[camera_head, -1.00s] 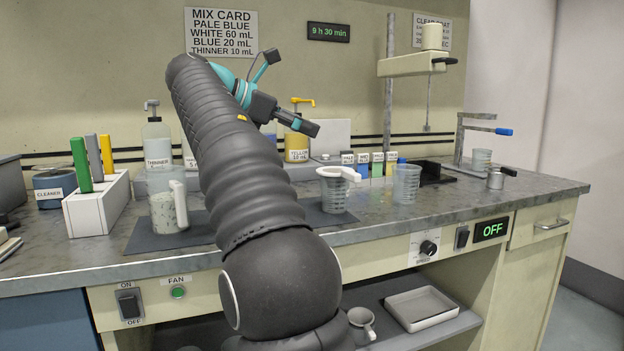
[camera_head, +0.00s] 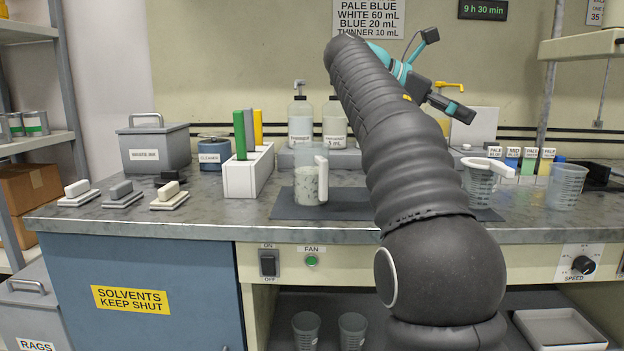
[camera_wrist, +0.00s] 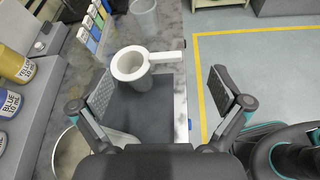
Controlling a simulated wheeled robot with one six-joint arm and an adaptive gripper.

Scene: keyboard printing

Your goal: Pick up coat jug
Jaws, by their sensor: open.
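No label reading coat jug shows. A clear jug with a white handle (camera_head: 308,186) stands on the dark mat, with pale speckled contents in its lower part. A clear cup with a white ring and handle (camera_head: 480,187) stands farther right, partly behind my arm. In the wrist view the white ring and its handle (camera_wrist: 130,67) lie ahead of and between my fingers, apart from them. Part of a large clear rim (camera_wrist: 70,150) shows at the lower left there. My gripper (camera_head: 468,115) is raised above the bench; the wrist view shows it open and empty (camera_wrist: 165,92).
A white holder (camera_head: 248,177) with coloured sticks, a waste bin (camera_head: 157,150) and several scrapers or blocks on pads stand left. Pump bottles (camera_head: 301,121) stand at the back. Another clear cup (camera_head: 566,187) stands right. The bench front (camera_head: 180,232) is clear.

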